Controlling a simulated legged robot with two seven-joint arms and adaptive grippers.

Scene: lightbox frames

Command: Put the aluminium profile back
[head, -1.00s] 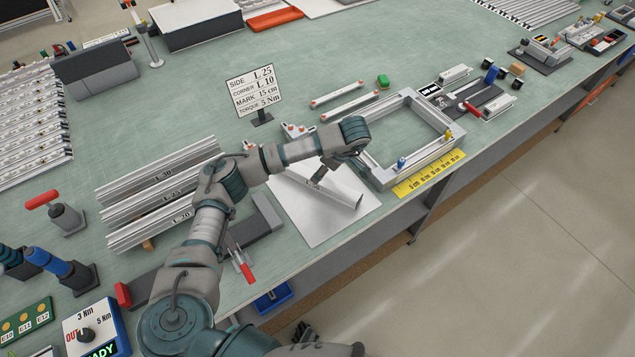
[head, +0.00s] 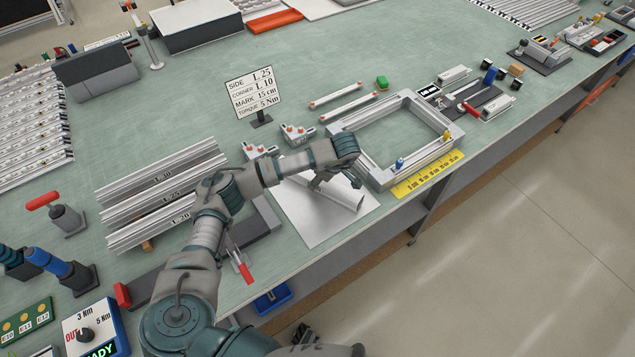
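A short aluminium profile (head: 345,194) lies on a white sheet (head: 318,232) near the table's front edge. Its far-left part is partly hidden by my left arm and gripper. My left gripper (head: 315,183) points down just above or at the middle of this profile; whether its fingers touch it is too small to tell. Longer profiles lie in a rack (head: 148,240) on the left, labelled L 30, L 25 and L 20. A dark shape (head: 305,334) at the bottom edge may be my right gripper, mostly cut off.
A square profile frame (head: 372,172) stands right of the sheet, with a yellow ruler (head: 428,175) along its front. A sign (head: 254,92) and corner brackets (head: 296,135) stand behind my arm. A red-handled tool (head: 243,268) lies at the front edge.

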